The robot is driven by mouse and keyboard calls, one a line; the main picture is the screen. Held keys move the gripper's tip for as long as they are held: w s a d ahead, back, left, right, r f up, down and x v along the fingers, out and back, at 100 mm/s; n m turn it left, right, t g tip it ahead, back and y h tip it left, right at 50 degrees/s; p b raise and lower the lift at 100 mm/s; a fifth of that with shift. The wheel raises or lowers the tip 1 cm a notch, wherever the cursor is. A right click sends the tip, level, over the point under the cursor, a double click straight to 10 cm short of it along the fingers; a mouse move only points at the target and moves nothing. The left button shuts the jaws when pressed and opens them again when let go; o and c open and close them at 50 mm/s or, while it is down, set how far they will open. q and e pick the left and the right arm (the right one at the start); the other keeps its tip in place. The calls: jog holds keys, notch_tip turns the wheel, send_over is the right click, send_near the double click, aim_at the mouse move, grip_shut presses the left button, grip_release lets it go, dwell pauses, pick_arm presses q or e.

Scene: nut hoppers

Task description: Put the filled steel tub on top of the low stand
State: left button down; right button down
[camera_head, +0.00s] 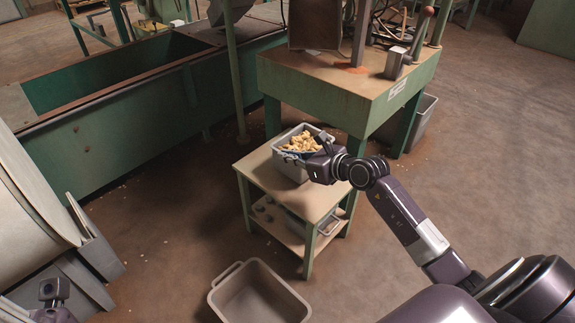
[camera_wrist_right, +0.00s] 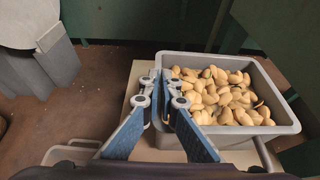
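The grey steel tub (camera_head: 293,168), filled with tan nut-like pieces (camera_head: 303,142), is at the low stand's (camera_head: 262,165) beige top, towards its far right part. It looks upright and seems to rest there; any small gap under it cannot be told. My right gripper (camera_head: 318,148) is at the tub's near right side. In the right wrist view, my right gripper's fingers (camera_wrist_right: 160,88) close in on the wall of the tub (camera_wrist_right: 284,118), one on each side of it. My left gripper (camera_head: 53,290) shows small at the lower left, away from the tub.
An empty grey-brown bin (camera_head: 258,295) stands on the floor in front of the stand. A taller green table (camera_head: 335,85) is right behind the stand. A long green trough (camera_head: 120,125) lies at the left. The floor to the right is clear beyond my arm.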

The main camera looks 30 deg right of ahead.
jog(key=shift+w+f+b, duration=0.1)
jog(key=shift+f+b, duration=0.2)
jog(key=shift+f, duration=0.6)
jog(key=c, duration=2.6)
grip_release()
jog(key=shift+f, duration=0.25)
jog(key=o, duration=0.4)
jog(key=shift+o, duration=0.2)
jog(key=shift+r, duration=0.15)
